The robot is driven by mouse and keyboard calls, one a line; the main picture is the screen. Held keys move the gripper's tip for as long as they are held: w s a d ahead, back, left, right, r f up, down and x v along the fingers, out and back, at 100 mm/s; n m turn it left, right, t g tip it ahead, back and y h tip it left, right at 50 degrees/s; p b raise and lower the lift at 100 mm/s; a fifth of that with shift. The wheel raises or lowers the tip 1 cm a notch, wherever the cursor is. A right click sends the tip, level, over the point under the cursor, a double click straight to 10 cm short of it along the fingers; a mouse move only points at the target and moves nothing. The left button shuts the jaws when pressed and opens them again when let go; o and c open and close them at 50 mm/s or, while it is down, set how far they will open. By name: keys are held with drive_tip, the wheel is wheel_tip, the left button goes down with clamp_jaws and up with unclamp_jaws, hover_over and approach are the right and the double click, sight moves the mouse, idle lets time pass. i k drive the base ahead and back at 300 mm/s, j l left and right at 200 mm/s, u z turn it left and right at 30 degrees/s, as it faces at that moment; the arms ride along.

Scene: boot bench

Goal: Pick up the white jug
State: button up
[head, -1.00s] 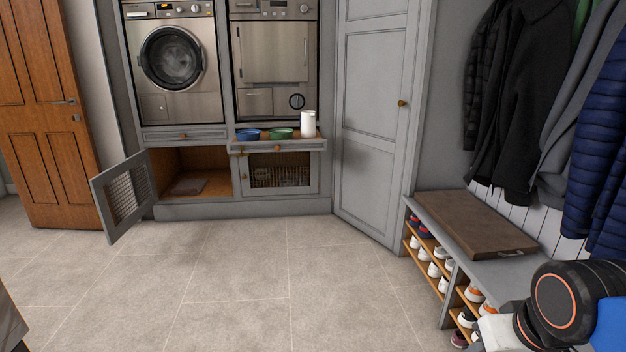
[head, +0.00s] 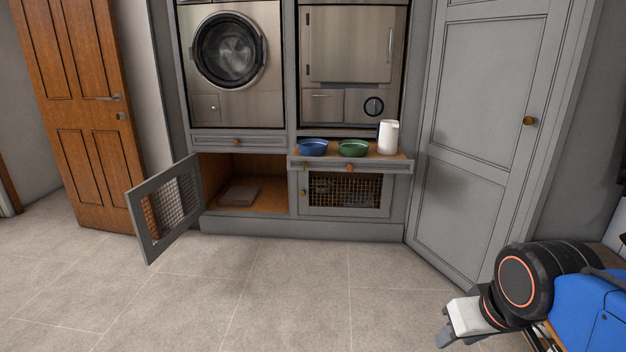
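The white jug (head: 388,137) stands upright at the right end of a pulled-out wooden shelf (head: 384,156) under the right-hand appliance. A green bowl (head: 353,148) and a blue bowl (head: 313,147) sit to its left on the same shelf. My arm shows at the lower right, well short of the jug and apart from it.
An open mesh door (head: 168,208) sticks out into the room at the left of the low cabinet. A tall grey cupboard door (head: 485,140) stands right of the shelf. The tiled floor (head: 270,290) ahead is clear.

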sight(387, 132)
drive_tip(key=i, duration=1.7)
